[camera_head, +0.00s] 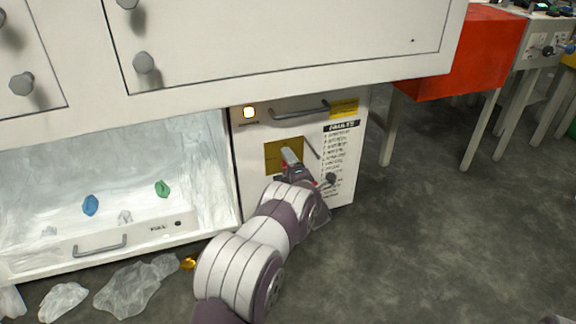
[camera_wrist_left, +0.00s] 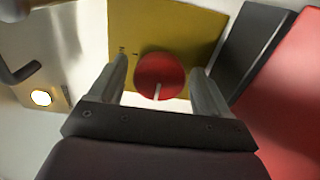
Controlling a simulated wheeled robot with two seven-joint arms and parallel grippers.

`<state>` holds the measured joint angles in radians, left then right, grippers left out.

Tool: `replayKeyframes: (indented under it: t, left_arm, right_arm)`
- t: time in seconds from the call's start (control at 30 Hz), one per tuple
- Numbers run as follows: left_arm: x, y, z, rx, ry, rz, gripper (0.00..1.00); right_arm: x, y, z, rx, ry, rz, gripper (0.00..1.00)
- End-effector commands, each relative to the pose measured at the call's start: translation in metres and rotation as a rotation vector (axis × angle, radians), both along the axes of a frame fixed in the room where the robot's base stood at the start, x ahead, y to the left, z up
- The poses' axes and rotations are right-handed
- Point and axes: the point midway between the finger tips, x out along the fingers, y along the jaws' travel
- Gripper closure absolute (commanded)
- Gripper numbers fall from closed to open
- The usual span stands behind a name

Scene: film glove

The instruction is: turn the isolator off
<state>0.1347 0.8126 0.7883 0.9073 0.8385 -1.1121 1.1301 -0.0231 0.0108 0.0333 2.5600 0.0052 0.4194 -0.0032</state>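The isolator is a round red knob (camera_wrist_left: 160,72) with a pale line on its face, on a yellow plate (camera_wrist_left: 165,25) in the left wrist view. In the head view the yellow plate (camera_head: 273,160) is on the white front panel, and my gripper hides most of the knob. My left gripper (camera_head: 290,157) is at the plate. In the left wrist view its two fingers (camera_wrist_left: 160,68) are apart, one on each side of the knob, with gaps visible. I cannot tell whether the fingertips reach past the knob's face. My right gripper is not in view.
A lit lamp (camera_head: 249,112), a grey handle (camera_head: 300,110) and a FAULTS list (camera_head: 341,150) are on the panel. An open bin (camera_head: 60,252) is at left, with crumpled film (camera_head: 135,285) on the floor. A red box (camera_head: 465,55) stands right. Floor at right is clear.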

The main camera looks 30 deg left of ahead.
Motion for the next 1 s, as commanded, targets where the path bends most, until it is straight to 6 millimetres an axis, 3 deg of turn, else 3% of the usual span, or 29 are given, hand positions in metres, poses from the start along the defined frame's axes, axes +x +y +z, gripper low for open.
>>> replayKeyframes:
  t: [0.33,0.7,1.0]
  left_arm:
    - [-0.004,-0.007,0.005,0.001,-0.001,-0.002,0.23]
    - [-0.065,-0.077,0.007,0.002,0.004,-0.003,0.23]
    - [-0.083,-0.097,0.001,0.002,-0.001,0.000,0.23]
  right_arm:
    - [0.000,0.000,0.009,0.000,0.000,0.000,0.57]
    - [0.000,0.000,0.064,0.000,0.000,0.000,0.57]
    - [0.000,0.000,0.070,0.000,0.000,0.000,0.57]
